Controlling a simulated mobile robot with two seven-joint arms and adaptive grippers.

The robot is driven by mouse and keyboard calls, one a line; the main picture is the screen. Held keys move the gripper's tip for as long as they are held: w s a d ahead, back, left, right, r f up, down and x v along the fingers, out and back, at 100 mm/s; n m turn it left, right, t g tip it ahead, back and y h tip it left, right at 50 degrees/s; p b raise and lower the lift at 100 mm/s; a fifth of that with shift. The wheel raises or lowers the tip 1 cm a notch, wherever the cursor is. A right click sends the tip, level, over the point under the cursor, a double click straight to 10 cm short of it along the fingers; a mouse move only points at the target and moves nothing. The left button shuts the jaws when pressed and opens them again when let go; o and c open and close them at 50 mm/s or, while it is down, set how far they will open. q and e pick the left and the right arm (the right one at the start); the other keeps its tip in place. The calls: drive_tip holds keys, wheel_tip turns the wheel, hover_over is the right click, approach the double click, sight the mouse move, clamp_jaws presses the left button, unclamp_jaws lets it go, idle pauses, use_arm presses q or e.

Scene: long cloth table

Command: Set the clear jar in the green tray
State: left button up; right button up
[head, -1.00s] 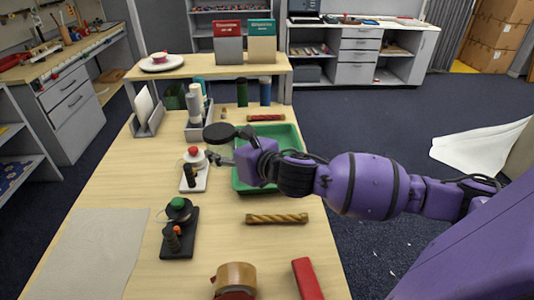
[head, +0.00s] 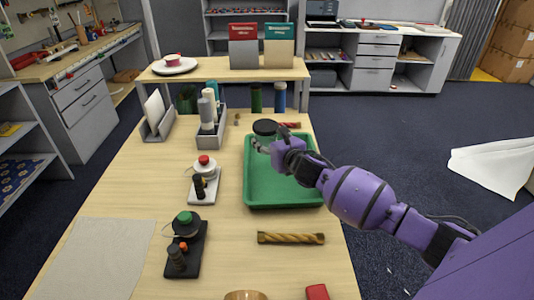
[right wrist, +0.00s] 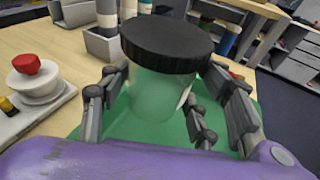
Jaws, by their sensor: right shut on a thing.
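The clear jar (right wrist: 155,105) with a black lid shows large in the right wrist view, between the fingers of my right gripper (right wrist: 155,110). In the head view its black lid (head: 265,127) shows near the far left corner of the green tray (head: 284,197). My right gripper (head: 262,146) is shut on the jar and holds it upright. I cannot tell whether the jar's bottom touches the tray, as my gripper and the jar hide it. The visible tray floor is empty. My left gripper is not in view.
A white base with a red-topped spool (head: 205,170) stands left of the tray, and a black base with a green-topped spool (head: 187,235) is nearer. A twisted golden bar (head: 291,238) lies in front of the tray. A grey holder with bottles (head: 211,135) stands behind left.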

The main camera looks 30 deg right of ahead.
sight(267, 144)
drive_tip(key=w+f, duration=0.1)
drive_tip(key=w+d+f, duration=0.1)
drive_tip(key=f, duration=0.1)
drive_tip(key=shift+w+f, duration=0.2)
drive_tip(key=shift+w, duration=0.05)
drive_tip(key=shift+w+f+b, duration=0.15)
drive_tip(key=shift+f+b, duration=0.35)
drive_tip(key=shift+f, duration=1.1)
drive_tip(key=shift+f, duration=0.1)
drive_tip(key=shift+f, duration=0.2)
drive_tip(key=o, duration=1.4)
